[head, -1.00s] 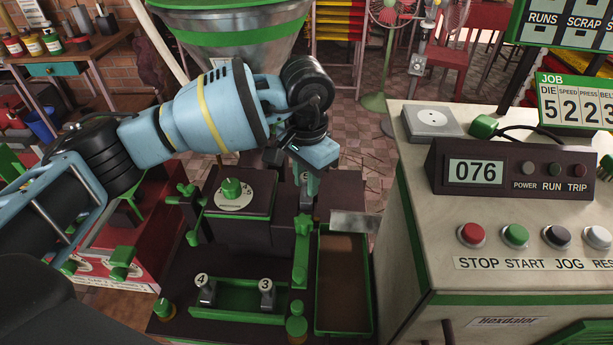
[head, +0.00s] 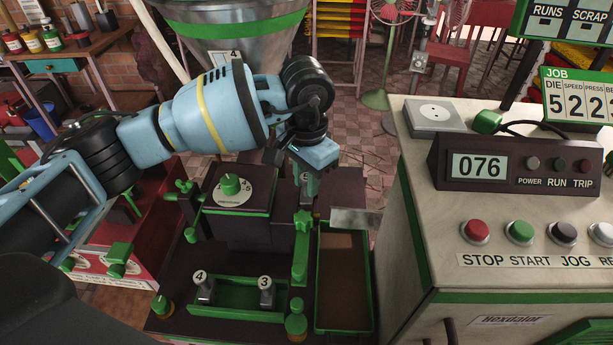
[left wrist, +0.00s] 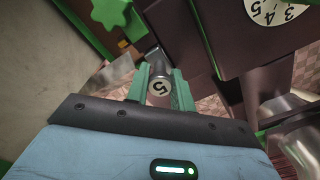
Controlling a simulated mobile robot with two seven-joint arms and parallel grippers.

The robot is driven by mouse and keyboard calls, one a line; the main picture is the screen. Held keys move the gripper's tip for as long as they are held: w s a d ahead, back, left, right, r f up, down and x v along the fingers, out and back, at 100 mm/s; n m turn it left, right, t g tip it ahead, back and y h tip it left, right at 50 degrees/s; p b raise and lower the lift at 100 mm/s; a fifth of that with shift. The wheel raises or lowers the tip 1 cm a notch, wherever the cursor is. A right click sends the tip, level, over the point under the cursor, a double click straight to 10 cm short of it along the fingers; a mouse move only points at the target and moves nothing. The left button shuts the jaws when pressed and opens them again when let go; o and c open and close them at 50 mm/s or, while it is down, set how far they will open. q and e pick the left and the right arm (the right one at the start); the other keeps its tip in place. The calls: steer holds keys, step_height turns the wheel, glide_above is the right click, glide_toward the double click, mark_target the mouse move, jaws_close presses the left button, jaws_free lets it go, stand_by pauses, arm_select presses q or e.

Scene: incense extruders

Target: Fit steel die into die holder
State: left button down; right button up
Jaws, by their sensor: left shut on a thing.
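My left gripper (left wrist: 160,90) is shut on a small steel die marked 5 (left wrist: 160,87), held between its two green fingers. In the head view the same gripper (head: 308,183) points down behind the dark block with the numbered dial (head: 233,190), at its right side. The die is mostly hidden there by the gripper. I cannot clearly make out the die holder or whether the die touches it. Two other steel dies, marked 4 (head: 203,288) and 3 (head: 266,292), stand in the green rack (head: 235,308). My right gripper is not in view.
A green star knob (head: 303,222) stands close in front of the gripper. A green-rimmed tray (head: 343,295) looks empty at its right. The control cabinet (head: 410,240) bounds the right side. A large metal hopper (head: 270,30) stands behind.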

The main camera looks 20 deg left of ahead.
arm_select(q)
steer(key=shift+f, duration=0.3)
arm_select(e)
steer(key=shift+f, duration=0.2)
arm_select(q)
steer(key=c, duration=1.1)
jaws_free()
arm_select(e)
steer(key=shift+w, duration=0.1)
arm_select(q)
step_height(320, 180, up, 6)
steer(key=shift+r+b, duration=0.2)
steer(key=shift+b, duration=0.15)
steer(key=shift+r, duration=0.75)
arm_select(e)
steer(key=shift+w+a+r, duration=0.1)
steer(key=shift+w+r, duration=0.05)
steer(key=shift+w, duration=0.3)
arm_select(q)
steer(key=shift+s+f, duration=0.1)
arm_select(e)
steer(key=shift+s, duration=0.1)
